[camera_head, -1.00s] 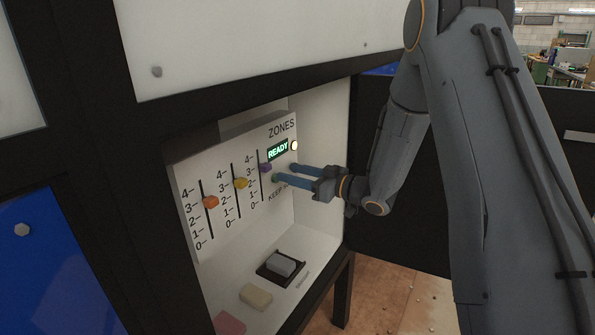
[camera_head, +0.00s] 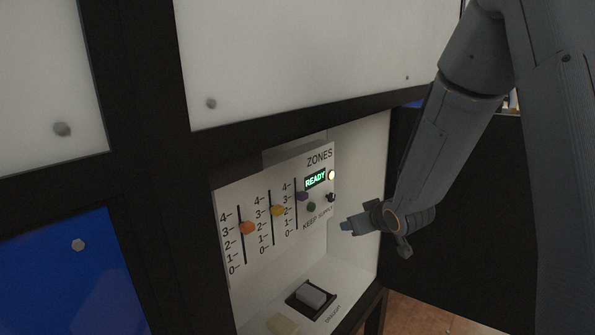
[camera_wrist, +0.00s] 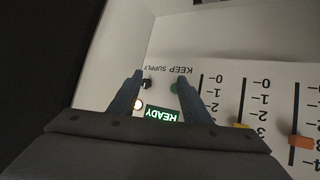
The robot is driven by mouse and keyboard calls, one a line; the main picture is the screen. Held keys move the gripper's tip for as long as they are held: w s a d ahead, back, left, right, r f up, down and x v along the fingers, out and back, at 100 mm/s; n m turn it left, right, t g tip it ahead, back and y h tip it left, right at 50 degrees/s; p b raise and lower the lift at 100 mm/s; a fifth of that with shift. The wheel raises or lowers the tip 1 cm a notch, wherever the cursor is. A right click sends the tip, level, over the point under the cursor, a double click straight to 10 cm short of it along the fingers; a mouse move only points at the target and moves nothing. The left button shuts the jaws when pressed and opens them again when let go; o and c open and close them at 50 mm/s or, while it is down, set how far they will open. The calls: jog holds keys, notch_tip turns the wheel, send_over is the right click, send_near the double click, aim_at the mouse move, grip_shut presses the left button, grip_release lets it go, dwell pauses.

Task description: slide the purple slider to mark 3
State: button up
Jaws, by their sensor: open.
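The purple slider (camera_head: 302,196) sits in the rightmost slot of the white ZONES panel, high up, close to mark 3. Whether it lies exactly on that mark is too small to tell. In the wrist view, which is upside down, the slider is hidden behind my gripper. My gripper (camera_head: 346,226) is in front of the panel's right edge, right of the purple slider and apart from it. In the wrist view its two fingers (camera_wrist: 157,78) are spread, with nothing held between them.
A yellow slider (camera_head: 277,210) and an orange slider (camera_head: 247,228) are to the left. A green button (camera_head: 311,207), a black knob (camera_head: 331,197), a lit READY display (camera_head: 315,180) and a pale lamp (camera_head: 332,175) are to the right. A grey block (camera_head: 311,295) lies below.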

jog(key=s+d+f+m+g+h, duration=0.1)
jog(key=s+d+m+g+h, duration=0.15)
jog(key=s, duration=0.65)
jog(key=s+d+f+m+g+h, duration=0.15)
jog(key=s+g, duration=0.25)
jog(key=s, duration=0.6)
jog(key=s+a+f+g, duration=0.1)
jog(key=s+a, duration=0.1)
jog(key=s, duration=0.3)
jog(key=s+a+g+y, duration=0.1)
jog(key=s+a+g, duration=0.1)
jog(key=s, duration=0.4)
jog(key=shift+a+f, duration=0.35)
jog(key=shift+a, duration=0.3)
jog(key=shift+d, duration=0.1)
jog(key=shift+w+d, duration=0.25)
jog(key=shift+d, duration=0.1)
jog(key=shift+s+a, duration=0.25)
jog(key=shift+a, duration=0.05)
jog(key=shift+w+d, duration=0.1)
jog(key=shift+d, duration=0.15)
